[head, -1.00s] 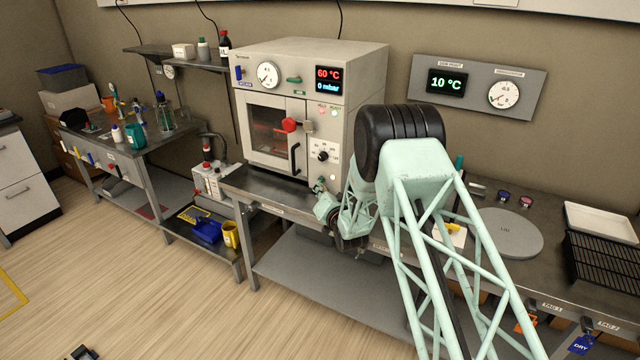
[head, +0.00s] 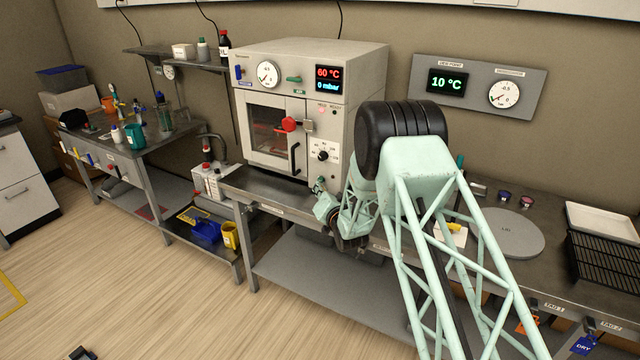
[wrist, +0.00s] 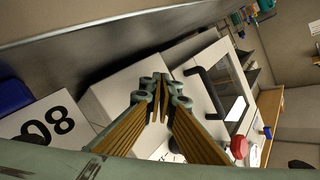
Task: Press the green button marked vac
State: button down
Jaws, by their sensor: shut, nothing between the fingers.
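The white vacuum oven (head: 372,85) stands on the steel bench. Its front panel (head: 309,156) carries a black selector knob (head: 322,155) and small lamps. I cannot make out a green button marked vac in either view; the lower part of the panel lies close behind my gripper. My gripper (wrist: 160,88) is shut and empty, its two fingers together in the wrist view. In the head view my gripper (head: 319,186) is at the oven's lower right front corner, partly hidden by my arm. I cannot tell whether it touches the panel.
The oven door has a black handle (head: 294,159) and a red knob (head: 288,124), left of the panel. A grey lid disc (head: 508,233) and a black rack (head: 603,258) lie on the bench at right.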

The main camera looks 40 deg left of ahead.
jog(key=shift+s, duration=0.15)
dwell(0.3)
jog(key=shift+s+d+b, duration=0.2)
jog(key=shift+s+b, duration=0.15)
jog(key=shift+s, duration=0.6)
jog(key=shift+s+d+b, duration=0.15)
jog(key=shift+s+b, duration=0.15)
jog(key=shift+s, duration=0.7)
jog(key=shift+s+d+b, duration=0.2)
jog(key=shift+s+b, duration=0.15)
jog(key=shift+s, duration=0.6)
jog(key=shift+w, duration=0.1)
